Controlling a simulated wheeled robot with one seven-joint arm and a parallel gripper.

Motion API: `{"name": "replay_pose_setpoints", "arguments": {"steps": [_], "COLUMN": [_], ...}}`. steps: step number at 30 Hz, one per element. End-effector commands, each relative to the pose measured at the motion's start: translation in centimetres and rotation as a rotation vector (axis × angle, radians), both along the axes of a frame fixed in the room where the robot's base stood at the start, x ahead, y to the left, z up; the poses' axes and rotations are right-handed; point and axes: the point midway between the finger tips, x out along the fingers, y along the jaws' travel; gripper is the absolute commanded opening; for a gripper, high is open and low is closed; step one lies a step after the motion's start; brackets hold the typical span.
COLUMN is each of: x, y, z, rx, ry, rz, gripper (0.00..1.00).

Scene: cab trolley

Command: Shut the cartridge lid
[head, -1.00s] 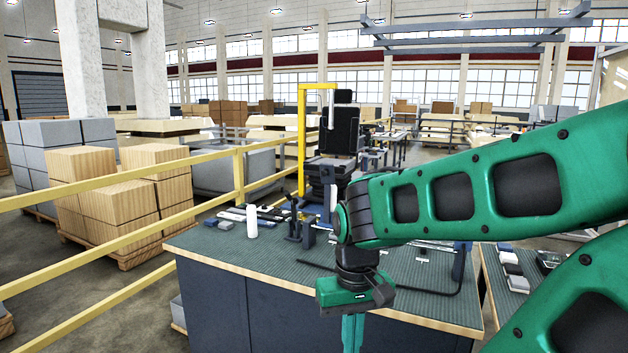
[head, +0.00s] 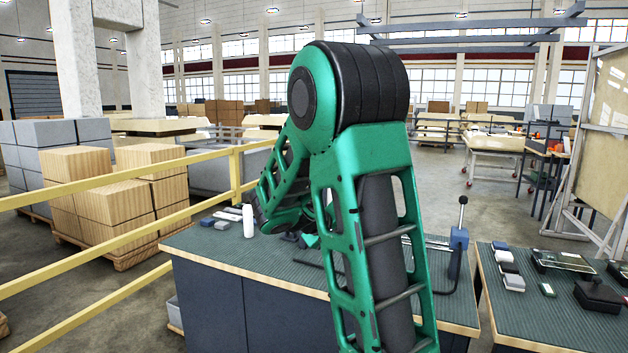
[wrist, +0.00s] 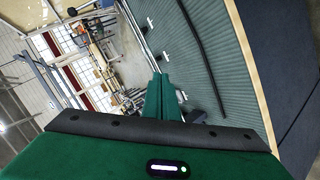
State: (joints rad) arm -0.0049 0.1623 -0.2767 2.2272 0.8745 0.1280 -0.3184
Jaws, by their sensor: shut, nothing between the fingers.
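I cannot pick out the cartridge or its lid in either view; my arm covers the middle of the workbench in the head view. My gripper (wrist: 160,88) has its two green fingers together and empty in the wrist view. It points over the green ribbed top of the workbench (wrist: 222,50), near the bench's long edge. Small white pieces (wrist: 166,57) lie on the bench beside the fingers. A dark shape close to the right of the fingers is too unclear to name.
A white cylinder (head: 248,222) stands at the bench's left. A blue block with an upright lever (head: 459,238) and a bent black rod are at its right. A second bench (head: 560,325) carries small blocks. A yellow railing (head: 120,178) runs along the left.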

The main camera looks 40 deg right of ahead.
Motion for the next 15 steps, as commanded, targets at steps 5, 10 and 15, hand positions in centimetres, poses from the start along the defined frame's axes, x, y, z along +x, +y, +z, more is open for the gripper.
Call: {"name": "replay_pose_setpoints", "arguments": {"steps": [5, 10, 15], "x": [6.9, 12.8, 16.7], "y": [-1.8, -0.9, 1.0], "z": [3.3, 6.3, 7.8], "rx": [-0.317, -0.592, -0.770], "ry": [0.096, 0.190, 0.256], "rz": [0.116, 0.228, 0.305], "gripper": [0.00, 0.00, 0.00]}}
